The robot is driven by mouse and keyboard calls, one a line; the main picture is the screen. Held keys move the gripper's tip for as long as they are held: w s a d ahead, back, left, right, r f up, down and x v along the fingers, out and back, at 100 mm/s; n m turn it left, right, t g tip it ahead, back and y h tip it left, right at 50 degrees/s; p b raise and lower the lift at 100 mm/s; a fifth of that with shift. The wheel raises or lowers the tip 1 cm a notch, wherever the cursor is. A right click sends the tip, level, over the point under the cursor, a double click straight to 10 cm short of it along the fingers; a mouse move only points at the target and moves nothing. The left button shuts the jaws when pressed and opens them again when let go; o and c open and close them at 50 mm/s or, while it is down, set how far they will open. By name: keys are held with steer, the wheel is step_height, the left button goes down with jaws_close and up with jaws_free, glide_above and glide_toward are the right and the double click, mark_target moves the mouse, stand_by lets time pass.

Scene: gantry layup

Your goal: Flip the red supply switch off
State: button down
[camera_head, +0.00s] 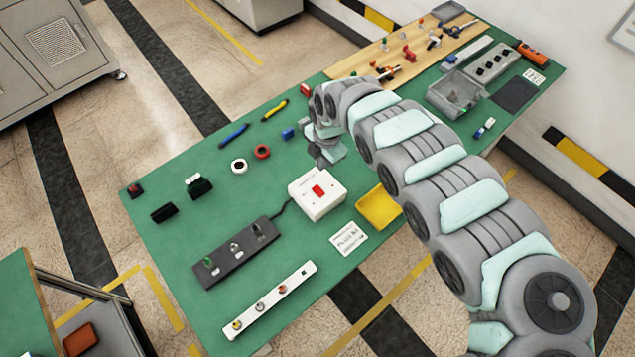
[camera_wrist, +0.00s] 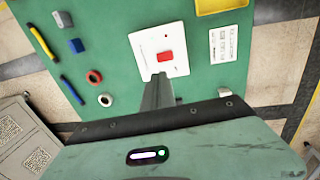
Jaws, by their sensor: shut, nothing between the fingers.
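The red supply switch (camera_head: 318,191) is a red rocker on a white square box on the green table. It also shows in the wrist view (camera_wrist: 165,57), near the top middle. My gripper (camera_head: 325,158) is above the table, behind the white box in the head view. In the wrist view my gripper (camera_wrist: 160,80) is shut and empty, its tips pointing at the box's near edge just below the red rocker. The fingers appear apart from the rocker; whether they touch the box I cannot tell. Which way the rocker is tilted is too small to tell.
A dark power strip (camera_head: 236,252) is cabled to the switch box. A yellow tray (camera_head: 378,208) and a printed card (camera_head: 349,239) lie to its right. Red and white tape rings (camera_head: 262,152) and a blue block (camera_head: 288,134) lie beyond it. Green mat between them is clear.

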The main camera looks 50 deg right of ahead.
stand_by(0.3)
glide_toward(317, 187)
steer(key=f, duration=0.5)
steer(key=shift+w+a+b, duration=0.15)
steer(key=shift+w+b, duration=0.15)
steer(key=shift+b, duration=0.1)
steer(key=shift+f, duration=0.9)
steer(key=shift+w+f, duration=0.1)
steer(key=shift+f+b, duration=0.1)
steer(key=shift+b, duration=0.2)
steer(key=shift+p, duration=0.45)
